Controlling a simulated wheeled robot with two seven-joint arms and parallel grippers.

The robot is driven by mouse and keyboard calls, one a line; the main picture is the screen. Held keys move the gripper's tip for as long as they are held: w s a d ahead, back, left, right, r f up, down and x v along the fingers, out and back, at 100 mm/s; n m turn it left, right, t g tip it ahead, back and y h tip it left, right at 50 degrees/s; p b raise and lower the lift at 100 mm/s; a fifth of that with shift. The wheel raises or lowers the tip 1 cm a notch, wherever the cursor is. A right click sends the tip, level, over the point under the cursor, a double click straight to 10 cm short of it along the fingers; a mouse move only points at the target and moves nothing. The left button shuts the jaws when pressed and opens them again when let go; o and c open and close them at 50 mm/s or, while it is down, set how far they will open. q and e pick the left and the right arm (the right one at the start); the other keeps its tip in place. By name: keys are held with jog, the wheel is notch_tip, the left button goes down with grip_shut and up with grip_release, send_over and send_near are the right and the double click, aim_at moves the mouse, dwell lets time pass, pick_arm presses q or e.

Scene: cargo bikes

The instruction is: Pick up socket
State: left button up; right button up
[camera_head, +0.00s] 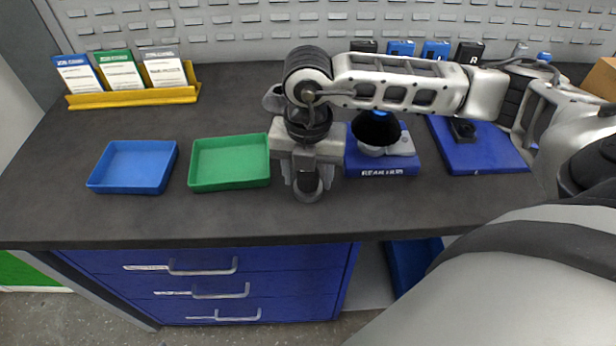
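My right gripper (307,186) points down over the dark table, just right of the green tray. A small dark and grey rounded piece shows between its fingers; it may be the socket, but I cannot tell for sure. I cannot tell whether the fingers touch it or whether it rests on the table. No other thing in view is clearly a socket. My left gripper is not in view.
A green tray (229,186) and a blue tray (95,183) stand empty at left. A blue block marked REAR HUB (354,166) carries a grey and black part. Another blue base (490,158) is at right. A yellow card holder (100,100) stands behind. The front table strip is clear.

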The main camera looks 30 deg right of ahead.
jog(key=c, duration=0.8)
jog(key=shift+r, duration=0.2)
